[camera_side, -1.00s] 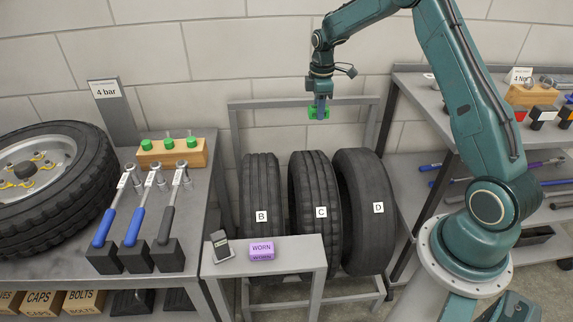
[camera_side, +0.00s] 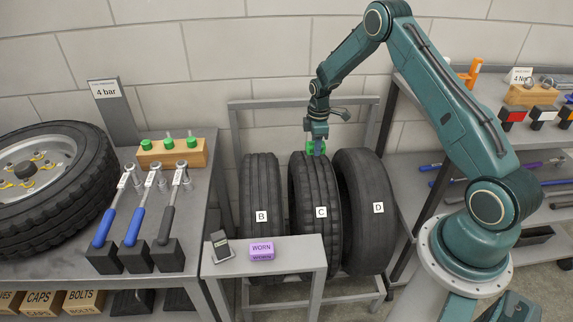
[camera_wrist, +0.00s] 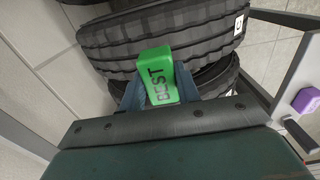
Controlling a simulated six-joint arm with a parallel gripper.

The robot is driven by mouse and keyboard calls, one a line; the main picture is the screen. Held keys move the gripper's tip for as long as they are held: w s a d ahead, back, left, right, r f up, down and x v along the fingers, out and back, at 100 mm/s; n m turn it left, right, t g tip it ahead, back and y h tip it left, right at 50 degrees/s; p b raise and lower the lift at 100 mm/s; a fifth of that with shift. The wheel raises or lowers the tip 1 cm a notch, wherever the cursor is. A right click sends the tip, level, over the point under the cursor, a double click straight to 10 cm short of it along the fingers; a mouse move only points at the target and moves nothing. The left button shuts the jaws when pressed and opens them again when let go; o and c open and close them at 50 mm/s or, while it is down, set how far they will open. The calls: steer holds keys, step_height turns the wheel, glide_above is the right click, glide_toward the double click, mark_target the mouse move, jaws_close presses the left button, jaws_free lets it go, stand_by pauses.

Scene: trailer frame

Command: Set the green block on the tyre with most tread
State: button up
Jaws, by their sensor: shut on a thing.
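The green block (camera_side: 310,147) is held in my gripper (camera_side: 317,143), which is shut on it, right at the top of the middle tyre. In the wrist view the block (camera_wrist: 160,75) reads "BEST" and sits between the two fingers. Tyre C (camera_side: 318,190) is the middle one and shows deep, blocky grooves, also in the wrist view (camera_wrist: 150,35). Tyre B (camera_side: 261,185) on the left has shallower grooves. Tyre D (camera_side: 362,180) on the right looks nearly smooth. I cannot tell whether the block touches tyre C.
The tyres stand in a grey rack (camera_side: 240,104). A small stand in front (camera_side: 290,255) holds a purple "WORN" block (camera_side: 262,251) and a dark gauge (camera_side: 221,245). A bench with wrenches is on the left, shelves on the right.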

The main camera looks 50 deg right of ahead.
mark_target(314, 167)
steer(key=shift+f, duration=3.15)
steer(key=shift+f, duration=0.15)
steer(key=o, duration=1)
step_height(314, 167, up, 12)
steer(key=shift+r, duration=0.15)
